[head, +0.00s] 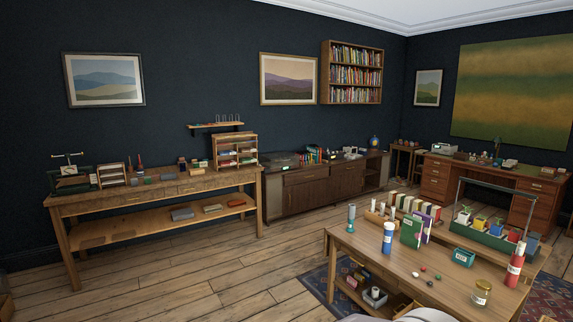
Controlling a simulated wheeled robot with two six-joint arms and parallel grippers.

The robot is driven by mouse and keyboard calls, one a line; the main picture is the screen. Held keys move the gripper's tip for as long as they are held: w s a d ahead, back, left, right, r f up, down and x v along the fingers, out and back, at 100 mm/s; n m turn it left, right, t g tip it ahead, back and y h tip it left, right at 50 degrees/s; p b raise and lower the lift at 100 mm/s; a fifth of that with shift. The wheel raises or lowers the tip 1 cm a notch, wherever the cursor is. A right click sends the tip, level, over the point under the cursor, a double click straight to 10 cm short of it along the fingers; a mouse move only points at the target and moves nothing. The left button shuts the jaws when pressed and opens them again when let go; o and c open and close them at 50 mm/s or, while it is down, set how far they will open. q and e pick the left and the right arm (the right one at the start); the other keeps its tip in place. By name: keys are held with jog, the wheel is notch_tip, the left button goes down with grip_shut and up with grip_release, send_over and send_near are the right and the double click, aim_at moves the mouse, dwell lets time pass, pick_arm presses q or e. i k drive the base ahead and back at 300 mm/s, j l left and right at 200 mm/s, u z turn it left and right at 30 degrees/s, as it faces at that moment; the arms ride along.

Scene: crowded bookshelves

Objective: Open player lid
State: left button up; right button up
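A low dark flat box (281,160) sits on the left end of the dark wooden sideboard (318,192) against the back wall. It may be the player. It is small and far off, so I cannot tell whether its lid is open or shut. Neither of my grippers shows in the head view.
A wooden workbench (165,196) with racks stands at the left wall. A nearer table (400,268) at the lower right holds a blue bottle (387,239), a red tube (515,266), a jar (481,292) and potted plants. A desk (490,184) stands behind. Open wooden floor (225,270) lies between.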

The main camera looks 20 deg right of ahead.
aim_at(280, 160)
jog(key=i+l+z, duration=0.4)
jog(key=i+z, duration=0.35)
jog(key=i, duration=0.3)
jog(key=i+l+u, duration=0.1)
jog(key=i, duration=0.45)
jog(key=i+l+u, duration=0.15)
jog(key=i, duration=0.45)
jog(key=i+l+u, duration=0.1)
jog(key=i, duration=0.45)
jog(key=i+j+u, duration=0.1)
jog(key=i, duration=0.8)
jog(key=i+j+u, duration=0.1)
jog(key=i, duration=0.8)
jog(key=i+l+z, duration=0.2)
jog(key=i+z, duration=0.95)
jog(key=i, duration=0.15)
jog(key=i+j+z, duration=0.4)
jog(key=i+l+u, duration=0.2)
jog(key=i, duration=0.25)
jog(key=i+l+u, duration=0.15)
jog(key=i, duration=0.25)
jog(key=i+l+u, duration=0.2)
jog(key=i+l, duration=0.15)
jog(key=i+l+u, duration=0.7)
jog(key=u, duration=0.15)
jog(key=i, duration=0.1)
